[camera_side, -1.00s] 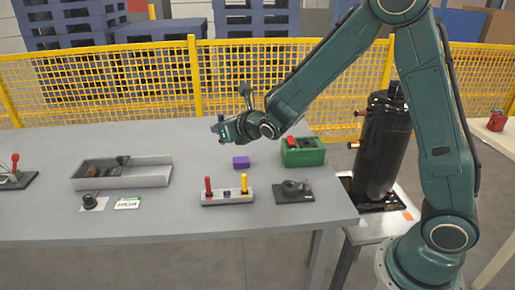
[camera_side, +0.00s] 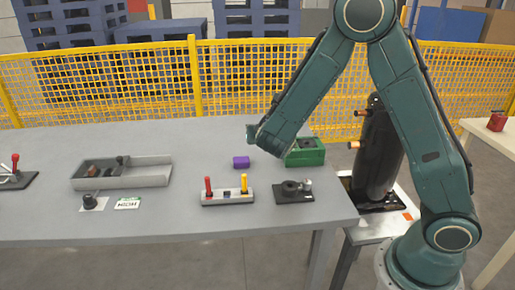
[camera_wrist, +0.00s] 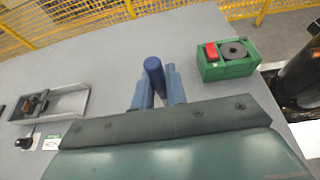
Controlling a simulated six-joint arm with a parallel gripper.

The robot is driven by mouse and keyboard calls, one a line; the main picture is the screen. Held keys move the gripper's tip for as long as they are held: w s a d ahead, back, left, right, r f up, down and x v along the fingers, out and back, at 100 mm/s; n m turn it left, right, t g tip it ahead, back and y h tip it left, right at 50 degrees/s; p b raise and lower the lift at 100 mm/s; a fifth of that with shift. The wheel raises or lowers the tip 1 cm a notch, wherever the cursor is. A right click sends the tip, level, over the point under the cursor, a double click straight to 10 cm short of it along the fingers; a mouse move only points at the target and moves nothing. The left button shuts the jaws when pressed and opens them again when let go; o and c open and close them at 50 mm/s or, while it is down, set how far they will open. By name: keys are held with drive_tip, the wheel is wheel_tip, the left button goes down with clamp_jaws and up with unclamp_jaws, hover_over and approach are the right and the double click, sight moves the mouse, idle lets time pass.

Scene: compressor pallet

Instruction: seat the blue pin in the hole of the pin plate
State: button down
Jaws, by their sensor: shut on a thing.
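The blue pin (camera_wrist: 154,72) stands between the two fingers of my gripper (camera_wrist: 157,88) in the wrist view. My gripper is shut on it, with the rounded end of the pin showing past the fingers.
A green box (camera_side: 306,157) stands at the right, also in the wrist view (camera_wrist: 226,70). A dark fixture (camera_side: 294,196) sits right of the plate. A grey tray (camera_side: 150,176) is at the left. A yellow fence (camera_side: 100,88) runs behind.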

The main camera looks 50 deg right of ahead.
drive_tip(key=s+d+r+m+g+h, duration=0.3)
drive_tip(key=s+d+m+g, duration=0.1)
drive_tip(key=s+m+g, duration=0.2)
drive_tip(key=shift+s+d+r+h, duration=0.2)
drive_tip(key=shift+s+d+h, duration=0.1)
drive_tip(key=shift+s, duration=0.3)
wheel_tip(320, 180, down, 16)
drive_tip(key=shift+f, duration=0.1)
idle(0.4)
drive_tip(key=shift+f, duration=0.1)
drive_tip(key=shift+f, duration=1.8)
drive_tip(key=shift+f, duration=0.1)
drive_tip(key=c, duration=1.4)
unclamp_jaws()
